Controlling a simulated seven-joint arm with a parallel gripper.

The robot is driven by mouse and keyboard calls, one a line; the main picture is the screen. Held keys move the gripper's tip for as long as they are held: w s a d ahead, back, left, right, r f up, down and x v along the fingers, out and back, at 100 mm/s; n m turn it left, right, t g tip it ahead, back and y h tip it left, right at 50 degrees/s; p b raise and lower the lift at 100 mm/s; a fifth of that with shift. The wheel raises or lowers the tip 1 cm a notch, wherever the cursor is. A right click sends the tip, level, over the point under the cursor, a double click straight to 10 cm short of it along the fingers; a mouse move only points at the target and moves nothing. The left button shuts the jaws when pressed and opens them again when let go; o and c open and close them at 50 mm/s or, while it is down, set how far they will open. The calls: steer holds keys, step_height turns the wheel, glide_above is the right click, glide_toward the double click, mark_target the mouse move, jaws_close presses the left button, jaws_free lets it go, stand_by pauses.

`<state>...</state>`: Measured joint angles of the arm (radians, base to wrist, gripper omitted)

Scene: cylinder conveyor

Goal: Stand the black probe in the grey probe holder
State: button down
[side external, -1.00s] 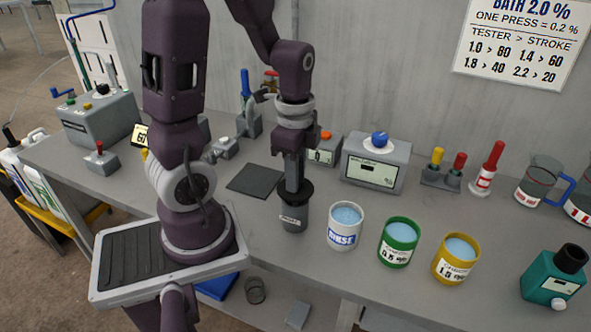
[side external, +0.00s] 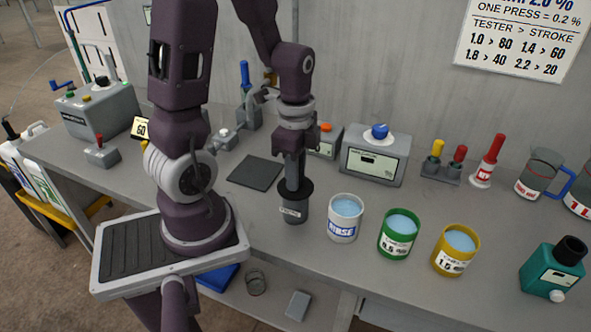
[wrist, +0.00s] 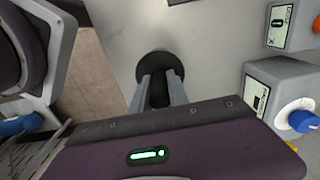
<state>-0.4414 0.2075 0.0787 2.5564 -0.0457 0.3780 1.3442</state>
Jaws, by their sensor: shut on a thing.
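The grey probe holder (side external: 294,212) is a grey cup with a small label, standing on the bench left of the white rinse cup. The black probe (side external: 295,189) stands upright in it, its wide black disc at the holder's mouth. My gripper (side external: 293,178) points straight down over the holder and is shut on the probe's upper part. In the wrist view the probe (wrist: 160,92) shows between my two fingers (wrist: 160,88), with the round black disc beyond them. The probe's lower end is hidden inside the holder.
The white rinse cup (side external: 345,217) stands close to the right of the holder, then green (side external: 398,236) and yellow (side external: 455,250) cups of blue liquid. A grey meter box (side external: 375,160) with a blue knob stands behind. A dark flat pad (side external: 255,172) lies left of the holder.

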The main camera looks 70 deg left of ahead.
steer(key=shift+f, duration=0.15)
stand_by(0.6)
steer(key=c, duration=1.2)
jaws_free()
step_height(320, 180, up, 7)
steer(key=shift+r, duration=0.1)
